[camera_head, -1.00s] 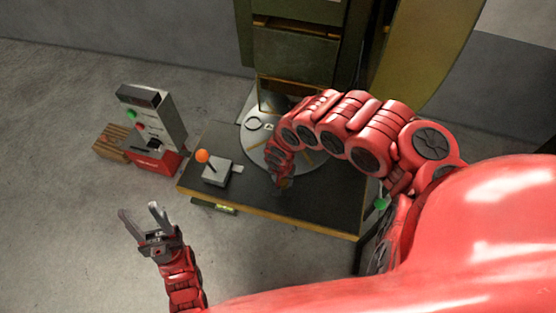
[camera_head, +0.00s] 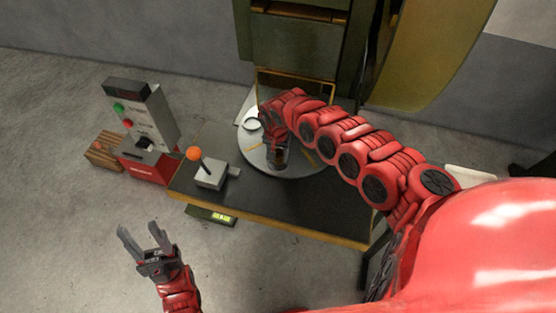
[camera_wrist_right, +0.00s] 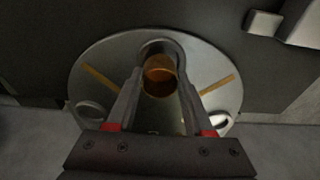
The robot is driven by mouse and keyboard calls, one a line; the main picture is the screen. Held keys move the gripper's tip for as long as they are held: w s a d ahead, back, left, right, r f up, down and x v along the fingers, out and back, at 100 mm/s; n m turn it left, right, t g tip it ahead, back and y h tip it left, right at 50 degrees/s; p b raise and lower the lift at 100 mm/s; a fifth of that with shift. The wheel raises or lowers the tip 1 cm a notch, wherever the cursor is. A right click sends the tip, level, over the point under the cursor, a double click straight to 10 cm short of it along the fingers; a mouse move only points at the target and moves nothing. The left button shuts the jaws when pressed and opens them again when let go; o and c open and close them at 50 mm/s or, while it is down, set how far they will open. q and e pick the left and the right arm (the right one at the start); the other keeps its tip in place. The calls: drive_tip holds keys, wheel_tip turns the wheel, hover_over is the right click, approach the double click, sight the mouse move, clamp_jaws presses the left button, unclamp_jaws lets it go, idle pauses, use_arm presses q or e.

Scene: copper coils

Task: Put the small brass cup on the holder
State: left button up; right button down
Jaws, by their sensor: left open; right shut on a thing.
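The small brass cup (camera_wrist_right: 160,75) sits between the fingers of my right gripper (camera_wrist_right: 158,62) in the right wrist view. The gripper is shut on it, and I look down into its open top. In the head view my right gripper (camera_head: 278,158) is over the grey round plate (camera_head: 258,160); the cup is hard to make out there. I cannot tell whether the cup touches the plate. The plate bears white rings (camera_wrist_right: 92,112) and yellow stripes; which part is the holder is unclear. My left gripper (camera_head: 146,240) is open and empty, off the table at lower left.
The dark table (camera_head: 310,205) has a yellow front edge. A grey box with an orange-knobbed lever (camera_head: 208,172) stands at its left. A control stand (camera_head: 145,130) with coloured buttons is further left. A large dark machine (camera_head: 293,50) rises behind the plate.

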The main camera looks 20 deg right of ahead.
sight(279, 156)
drive_tip(key=shift+w, duration=0.4)
drive_tip(key=shift+w+d+f, duration=0.1)
drive_tip(key=shift+w+f, duration=0.05)
wheel_tip(279, 156, down, 2)
drive_tip(key=shift+f+p, duration=0.25)
drive_tip(key=shift+p, duration=0.05)
drive_tip(key=shift+f, duration=0.4)
drive_tip(key=shift+c, duration=1.4)
unclamp_jaws()
drive_tip(key=shift+f, duration=0.1)
